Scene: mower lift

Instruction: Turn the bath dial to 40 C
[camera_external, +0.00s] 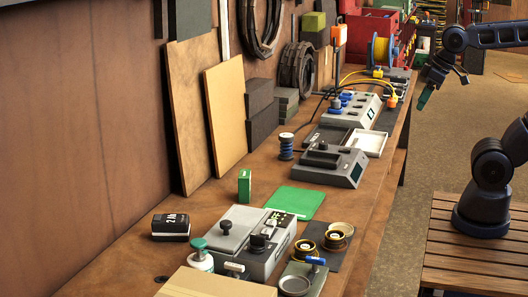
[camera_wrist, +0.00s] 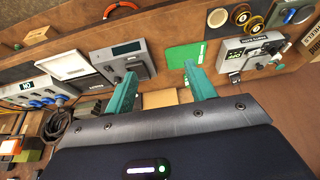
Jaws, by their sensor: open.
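A grey box-shaped unit (camera_external: 238,262) with a black lid knob, a black dial (camera_external: 257,243) on top and small green lights stands at the near end of the bench. It looks like the bath; its dial setting is too small to read. The unit also shows at the upper right of the wrist view (camera_wrist: 232,62), its knob small there. My gripper (camera_external: 424,97) hangs at the far right, beyond the bench edge and far from the dial. In the wrist view its two teal fingers (camera_wrist: 160,78) are apart with nothing between them.
A second grey device (camera_external: 345,170) with a screen stands farther along the bench, beside a white tray (camera_external: 368,142). A green mat (camera_external: 294,202), a small green box (camera_external: 244,186) and brass-coloured rolls (camera_external: 337,235) lie near the bath-like unit. Boards lean on the wall.

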